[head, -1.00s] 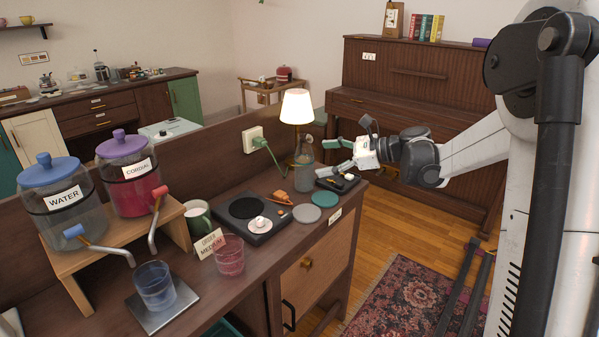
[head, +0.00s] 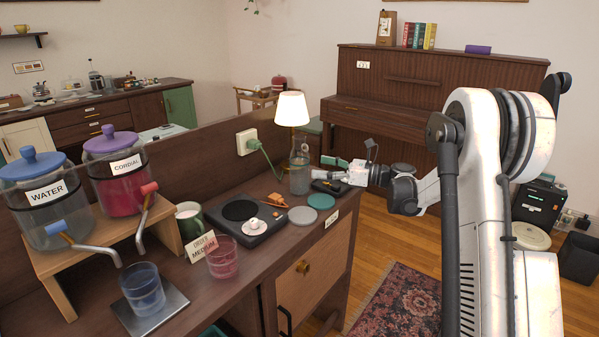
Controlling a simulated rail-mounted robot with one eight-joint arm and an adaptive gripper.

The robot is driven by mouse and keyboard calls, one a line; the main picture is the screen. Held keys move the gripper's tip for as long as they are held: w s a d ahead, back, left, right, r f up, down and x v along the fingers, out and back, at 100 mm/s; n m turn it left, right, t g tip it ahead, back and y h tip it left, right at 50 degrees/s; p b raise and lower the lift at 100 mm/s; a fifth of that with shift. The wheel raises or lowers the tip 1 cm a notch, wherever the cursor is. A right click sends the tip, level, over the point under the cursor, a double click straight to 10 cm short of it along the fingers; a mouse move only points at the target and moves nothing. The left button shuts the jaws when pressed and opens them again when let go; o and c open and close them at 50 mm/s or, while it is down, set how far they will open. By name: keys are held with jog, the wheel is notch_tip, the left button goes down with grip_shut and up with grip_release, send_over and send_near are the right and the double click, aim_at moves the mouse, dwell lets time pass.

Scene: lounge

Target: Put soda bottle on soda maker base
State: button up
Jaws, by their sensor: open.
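The clear soda bottle (head: 299,174) stands upright near the back right end of the dark counter, beside the lit lamp. My gripper (head: 320,168) is open and empty just right of the bottle, its fingers pointing left toward it. I see no clear contact, and small gaps are hard to judge here. A low black unit (head: 327,187) sits on the counter below the gripper, right of the bottle. It may be the soda maker base, but I cannot tell for sure.
A teal coaster (head: 321,201), a grey coaster (head: 302,215) and a black hot plate (head: 250,226) lie in front. Glasses and drink dispensers (head: 40,200) fill the left.

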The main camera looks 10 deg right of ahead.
aim_at(299, 154)
jog(key=shift+b+x, duration=0.75)
jog(key=shift+x, duration=3.1)
jog(key=shift+s, duration=0.1)
grip_shut()
jog(key=shift+r, duration=0.1)
jog(key=shift+r+p, duration=0.5)
jog(key=shift+r, duration=1)
jog(key=s+a+r+p, duration=0.2)
jog(key=s+a+r, duration=0.3)
jog(key=a, duration=0.5)
jog(key=shift+s+r, duration=0.4)
jog(key=shift+r, duration=1)
